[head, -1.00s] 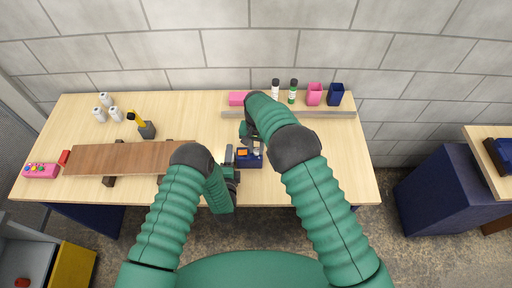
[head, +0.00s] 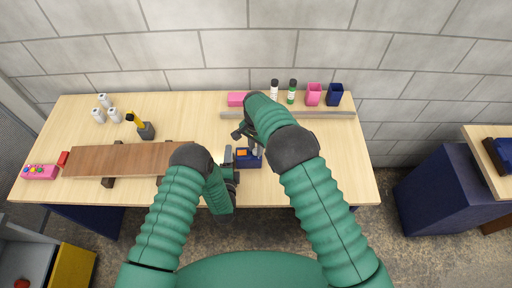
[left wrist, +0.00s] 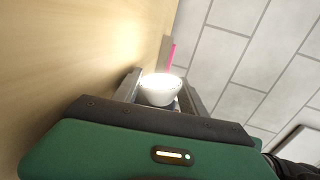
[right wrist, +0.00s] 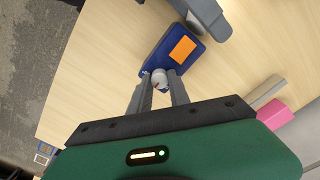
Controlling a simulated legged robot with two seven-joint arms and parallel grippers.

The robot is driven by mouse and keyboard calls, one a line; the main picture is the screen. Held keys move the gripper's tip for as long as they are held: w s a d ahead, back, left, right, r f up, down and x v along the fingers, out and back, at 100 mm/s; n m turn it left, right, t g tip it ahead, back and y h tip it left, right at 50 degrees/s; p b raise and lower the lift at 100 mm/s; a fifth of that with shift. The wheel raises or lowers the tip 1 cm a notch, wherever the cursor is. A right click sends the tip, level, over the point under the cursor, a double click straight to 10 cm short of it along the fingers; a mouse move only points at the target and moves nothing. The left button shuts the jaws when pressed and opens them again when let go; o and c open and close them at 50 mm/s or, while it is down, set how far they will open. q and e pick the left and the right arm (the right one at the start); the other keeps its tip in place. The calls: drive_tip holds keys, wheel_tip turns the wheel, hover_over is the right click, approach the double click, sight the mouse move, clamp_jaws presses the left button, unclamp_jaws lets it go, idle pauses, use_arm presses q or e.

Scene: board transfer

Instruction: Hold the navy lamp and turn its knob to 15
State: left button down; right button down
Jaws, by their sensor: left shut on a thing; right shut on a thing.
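The navy lamp (head: 255,161) stands near the front middle of the table. Its navy body with an orange panel (right wrist: 183,49) shows in the right wrist view. A pale grey knob (right wrist: 159,78) sits at the body's near end. My right gripper (right wrist: 160,84) is shut on the knob. My left gripper (head: 232,160) is shut on the lamp from the left side. In the left wrist view the lamp's white, bright head (left wrist: 158,90) shows between the left fingers, with a glow around it. The knob's setting cannot be read.
A brown board (head: 130,159) rests on supports at the left. The table right of my arms is clear.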

sight(255, 150)
use_arm(q)
drive_tip(key=shift+w+d+r, duration=0.1)
drive_tip(key=shift+d+r, duration=0.1)
drive_tip(key=shift+d, duration=0.2)
use_arm(e)
drive_tip(key=shift+s+a+f, duration=0.1)
drive_tip(key=shift+s+a, duration=0.1)
drive_tip(key=shift+a, duration=0.25)
drive_tip(key=c, duration=1.5)
unclamp_jaws()
use_arm(q)
drive_tip(key=shift+a+f, duration=0.1)
drive_tip(key=shift+a, duration=0.2)
use_arm(e)
wheel_tip(255, 150, up, 12)
drive_tip(key=shift+w+d, duration=0.15)
drive_tip(key=shift+d, duration=0.05)
use_arm(q)
drive_tip(key=c, duration=0.6)
unclamp_jaws()
drive_tip(key=shift+o, duration=0.2)
drive_tip(key=shift+f, duration=0.1)
drive_tip(key=shift+s, duration=0.2)
